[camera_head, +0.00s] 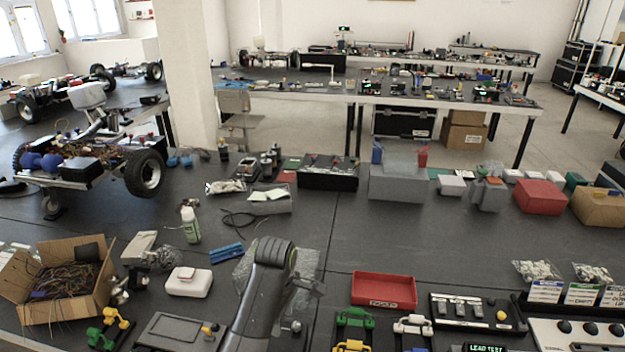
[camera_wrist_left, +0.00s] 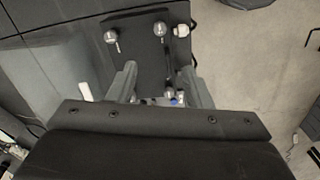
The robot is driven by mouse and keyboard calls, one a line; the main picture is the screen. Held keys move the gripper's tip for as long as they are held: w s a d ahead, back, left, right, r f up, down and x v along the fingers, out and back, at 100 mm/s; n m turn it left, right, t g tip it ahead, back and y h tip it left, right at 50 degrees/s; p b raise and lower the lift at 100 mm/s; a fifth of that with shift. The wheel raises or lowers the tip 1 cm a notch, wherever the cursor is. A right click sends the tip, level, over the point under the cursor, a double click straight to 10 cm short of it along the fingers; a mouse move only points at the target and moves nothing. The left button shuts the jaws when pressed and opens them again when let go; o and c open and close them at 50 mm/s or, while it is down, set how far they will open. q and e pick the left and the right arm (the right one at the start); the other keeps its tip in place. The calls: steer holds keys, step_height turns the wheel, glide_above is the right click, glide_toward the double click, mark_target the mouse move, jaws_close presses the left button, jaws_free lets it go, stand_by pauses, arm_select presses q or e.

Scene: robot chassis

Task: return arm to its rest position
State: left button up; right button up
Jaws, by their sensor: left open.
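My left arm (camera_head: 262,290) comes up from the bottom middle of the head view, its dark rounded joint over the dark bench (camera_head: 290,228). In the left wrist view my left gripper (camera_wrist_left: 160,85) is open, its two grey fingers apart with nothing held between them. Beyond the fingers is a dark plate (camera_wrist_left: 140,58) with silver round knobs (camera_wrist_left: 160,29). I cannot tell how far the fingers are above it. In the head view the fingers are hard to make out beside the arm. My right gripper is not in view.
Left of the arm are a white box (camera_head: 189,283), a blue piece (camera_head: 227,252) and a carton of wires (camera_head: 68,285). To the right are a red tray (camera_head: 384,291) and a switch panel (camera_head: 477,313). The bench beyond the arm is mostly clear.

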arm_select(q)
steer(key=s+a+f+m+t, duration=0.1)
steer(key=s+a+f+m, duration=0.1)
steer(key=s+a+f, duration=0.35)
steer(key=s+a+f+m+t, duration=0.1)
steer(key=s+a+f+m, duration=0.15)
steer(key=s+a, duration=0.5)
steer(key=s+a+r+m+t+y, duration=0.1)
steer(key=s+a+r+m, duration=0.25)
steer(key=s, duration=0.65)
steer(key=s+a+r+m+t+y, duration=0.15)
steer(key=s+a+m, duration=0.3)
steer(key=s, duration=0.45)
step_height(320, 180, down, 32)
steer(key=a+g+h+b, duration=0.1)
steer(key=g+b, duration=0.1)
steer(key=b, duration=0.6)
steer(key=s+f+b, duration=0.3)
steer(key=s+f, duration=0.5)
steer(key=f, duration=0.3)
steer(key=s+d+f+g+b, duration=0.1)
steer(key=s+f+b, duration=0.2)
steer(key=s+f, duration=0.4)
step_height(320, 180, down, 5)
steer(key=shift+s+d+r+m, duration=0.2)
steer(key=shift+s+m, duration=0.15)
steer(key=shift+m, duration=0.1)
